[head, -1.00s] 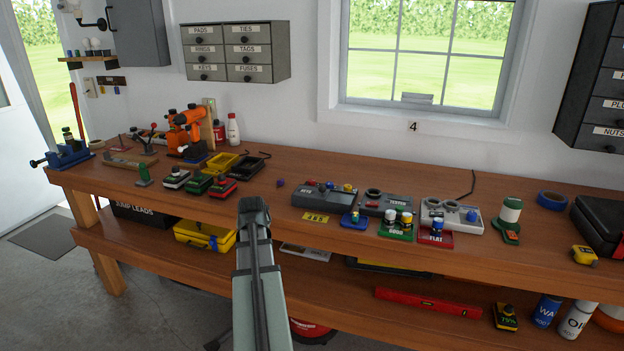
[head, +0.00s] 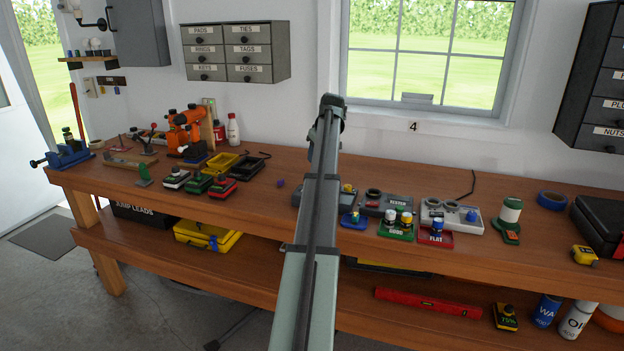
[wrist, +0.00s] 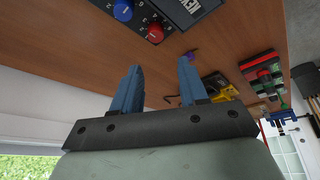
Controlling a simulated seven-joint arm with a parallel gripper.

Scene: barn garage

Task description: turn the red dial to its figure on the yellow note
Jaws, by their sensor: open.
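The red dial (wrist: 155,33) sits next to a blue dial (wrist: 123,10) on a dark panel at the top of the wrist view. Small white marks ring the dials; I cannot read the red dial's setting. My gripper (wrist: 158,68) is open and empty, its two blue-grey fingers apart. The red dial shows beyond the gap between them, and they appear not to touch it. The yellow note is hidden behind my arm.
A tester (head: 385,203), a green tray (head: 396,235), a red tray (head: 436,240) and a light grey box (head: 462,221) stand right of my arm. A small purple object (head: 281,183) lies left of it.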

